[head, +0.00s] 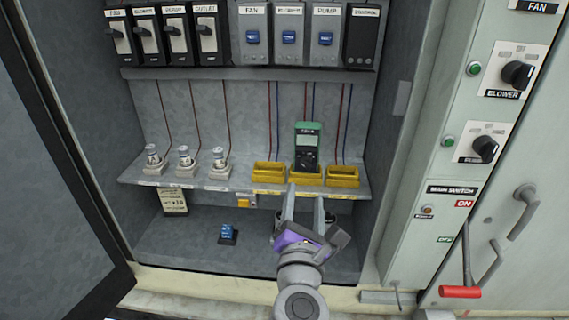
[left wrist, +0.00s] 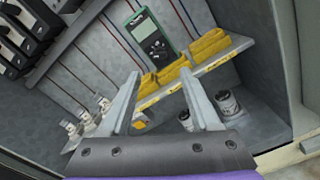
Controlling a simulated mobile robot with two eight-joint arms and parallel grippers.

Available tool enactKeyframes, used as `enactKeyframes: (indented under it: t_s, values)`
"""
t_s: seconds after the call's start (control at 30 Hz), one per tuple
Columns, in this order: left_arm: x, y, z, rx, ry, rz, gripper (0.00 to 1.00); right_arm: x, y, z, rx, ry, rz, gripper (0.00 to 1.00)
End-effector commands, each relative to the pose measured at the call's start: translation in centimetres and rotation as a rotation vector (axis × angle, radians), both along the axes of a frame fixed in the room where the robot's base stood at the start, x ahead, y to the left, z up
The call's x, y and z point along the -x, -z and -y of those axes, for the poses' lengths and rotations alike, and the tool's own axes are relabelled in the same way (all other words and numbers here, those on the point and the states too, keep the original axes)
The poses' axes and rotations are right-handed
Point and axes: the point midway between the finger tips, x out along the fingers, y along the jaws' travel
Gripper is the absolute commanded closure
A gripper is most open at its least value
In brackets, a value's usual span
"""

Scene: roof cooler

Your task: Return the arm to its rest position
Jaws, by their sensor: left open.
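My left arm comes up from the bottom of the head view, with its gripper (head: 305,202) reaching into the open grey cabinet just below and in front of the shelf edge. The two fingers are spread apart with nothing between them. The left wrist view shows the same open gripper (left wrist: 160,78), its fingers pointing toward the shelf. My right gripper is in neither view.
A green meter (head: 307,150) stands at the middle one of three yellow trays (head: 268,174). Three small cylinders in holders (head: 184,160) stand left on the shelf (head: 240,184). A blue-black block (head: 228,234) and two cylinders (left wrist: 227,104) sit below. The cabinet door (head: 45,190) is left.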

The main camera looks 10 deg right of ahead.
Motion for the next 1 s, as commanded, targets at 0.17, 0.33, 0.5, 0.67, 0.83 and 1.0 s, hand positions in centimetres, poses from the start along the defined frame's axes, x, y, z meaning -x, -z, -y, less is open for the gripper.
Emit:
enactKeyframes:
  t_s: [0.17,0.33,0.5,0.67,0.83,1.0]
  values:
    - [-0.2,0.2,-1.2,-0.147,0.044,0.065,0.37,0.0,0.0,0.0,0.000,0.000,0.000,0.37]
    - [0.4,3.5,-4.9,-0.708,0.200,0.234,0.37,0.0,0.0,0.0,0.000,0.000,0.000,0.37]
    - [3.5,12.8,-11.6,-1.420,0.460,0.281,0.37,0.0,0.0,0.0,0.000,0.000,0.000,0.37]
    - [7.8,20.9,-19.3,-1.880,0.753,0.186,0.37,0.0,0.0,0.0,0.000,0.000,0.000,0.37]
    - [12.5,26.2,-26.1,-2.135,1.042,0.048,0.37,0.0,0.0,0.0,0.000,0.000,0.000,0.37]
    - [15.2,28.2,-29.4,-2.217,1.205,-0.034,0.37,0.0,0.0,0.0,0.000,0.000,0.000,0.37]
